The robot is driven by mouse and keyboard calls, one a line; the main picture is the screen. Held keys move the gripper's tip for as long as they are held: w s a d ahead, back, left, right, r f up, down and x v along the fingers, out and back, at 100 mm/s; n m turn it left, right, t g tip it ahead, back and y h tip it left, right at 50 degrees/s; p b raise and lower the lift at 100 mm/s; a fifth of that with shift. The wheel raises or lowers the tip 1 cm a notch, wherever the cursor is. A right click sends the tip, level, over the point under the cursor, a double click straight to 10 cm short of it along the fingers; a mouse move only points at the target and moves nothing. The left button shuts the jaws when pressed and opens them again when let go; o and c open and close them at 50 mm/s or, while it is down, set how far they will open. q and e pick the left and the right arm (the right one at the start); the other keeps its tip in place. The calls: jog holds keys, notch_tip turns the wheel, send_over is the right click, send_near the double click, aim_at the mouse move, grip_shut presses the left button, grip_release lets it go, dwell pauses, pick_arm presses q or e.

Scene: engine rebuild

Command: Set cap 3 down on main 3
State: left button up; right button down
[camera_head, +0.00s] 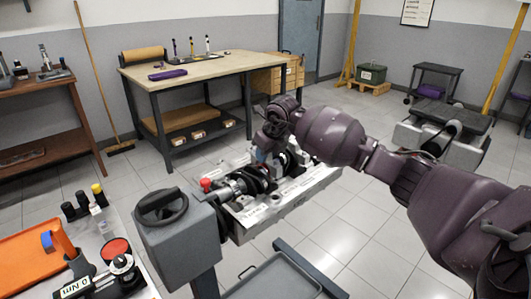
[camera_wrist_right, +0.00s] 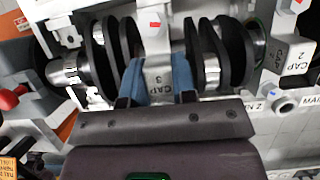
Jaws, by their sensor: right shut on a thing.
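Cap 3 (camera_wrist_right: 159,86) is a grey metal piece lettered "CAP 3". My right gripper (camera_wrist_right: 161,80) is shut on it, with a blue pad on each side. In the wrist view the cap lies across the crankshaft (camera_wrist_right: 211,70), between dark webs. I cannot tell whether it touches main 3, which is hidden beneath it. In the head view my right gripper (camera_head: 264,157) is low over the middle of the engine block (camera_head: 290,195), and the cap is mostly hidden there. My left gripper is not in view.
Cap 2 (camera_wrist_right: 292,50) stands to the right of cap 3 in the wrist view. The block's stand has a grey box with a handwheel (camera_head: 178,235). An orange tray (camera_head: 25,255) and tools are at lower left. A wooden workbench (camera_head: 215,68) stands behind.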

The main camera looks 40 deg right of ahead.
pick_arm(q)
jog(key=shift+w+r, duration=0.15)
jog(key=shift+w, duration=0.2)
pick_arm(e)
jog(key=shift+f, duration=0.25)
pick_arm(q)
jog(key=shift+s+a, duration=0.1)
pick_arm(e)
jog(key=shift+f, duration=0.15)
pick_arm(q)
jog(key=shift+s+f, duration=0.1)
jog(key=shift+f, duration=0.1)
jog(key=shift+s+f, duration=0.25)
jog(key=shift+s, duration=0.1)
pick_arm(e)
jog(key=shift+f, duration=0.25)
jog(key=c, duration=1.2)
grip_release()
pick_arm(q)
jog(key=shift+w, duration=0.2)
pick_arm(e)
jog(key=shift+o, duration=0.2)
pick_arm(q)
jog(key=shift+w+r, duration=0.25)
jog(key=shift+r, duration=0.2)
pick_arm(e)
jog(key=shift+r, duration=0.35)
